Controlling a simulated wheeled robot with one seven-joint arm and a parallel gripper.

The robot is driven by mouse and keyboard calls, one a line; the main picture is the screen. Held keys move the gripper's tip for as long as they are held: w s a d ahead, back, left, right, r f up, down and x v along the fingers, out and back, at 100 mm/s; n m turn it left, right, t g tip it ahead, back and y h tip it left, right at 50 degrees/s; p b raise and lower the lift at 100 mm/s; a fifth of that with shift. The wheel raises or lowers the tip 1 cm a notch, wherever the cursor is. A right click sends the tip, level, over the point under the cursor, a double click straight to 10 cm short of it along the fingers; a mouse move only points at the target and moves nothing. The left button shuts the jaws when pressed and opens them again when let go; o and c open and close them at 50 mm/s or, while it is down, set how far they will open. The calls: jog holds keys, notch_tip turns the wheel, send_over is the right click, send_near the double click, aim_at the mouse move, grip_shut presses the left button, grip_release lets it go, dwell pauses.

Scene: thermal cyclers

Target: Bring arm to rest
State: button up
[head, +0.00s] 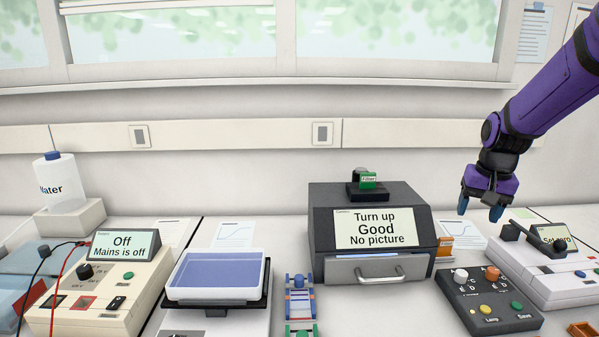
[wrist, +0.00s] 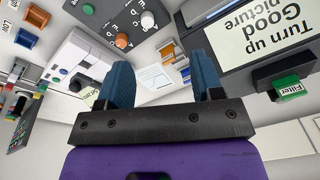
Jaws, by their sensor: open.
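My purple arm reaches in from the upper right in the head view. My gripper (head: 481,207) hangs over the right part of the bench, with its blue fingertips apart and nothing between them. In the wrist view my gripper (wrist: 164,82) also shows open and empty, its two blue fingers spread. It is above the bench, right of the dark imager box (head: 369,215) and behind the black control box (head: 488,300). It touches nothing that I can see.
The imager's screen reads "Turn up Good No picture", with a green filter (head: 368,180) on top. A white machine with a black lever (head: 548,240) stands right of my gripper. A blue tray (head: 218,276), a power supply (head: 101,285) and a water bottle (head: 60,184) stand left.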

jog(key=s+a+r+n+t, duration=0.1)
jog(key=s+a+r, duration=0.2)
jog(key=s, duration=0.6)
jog(key=s+a+r+n+t, duration=0.1)
jog(key=s+a+r+n, duration=0.1)
jog(key=s, duration=0.7)
jog(key=s+a+r+n+t, duration=0.1)
jog(key=s+a+r, duration=0.3)
jog(key=s, duration=0.5)
jog(key=shift+r+n+t, duration=0.3)
jog(key=shift+r+n, duration=0.1)
jog(key=shift+r, duration=0.3)
jog(key=shift+w+a, duration=0.1)
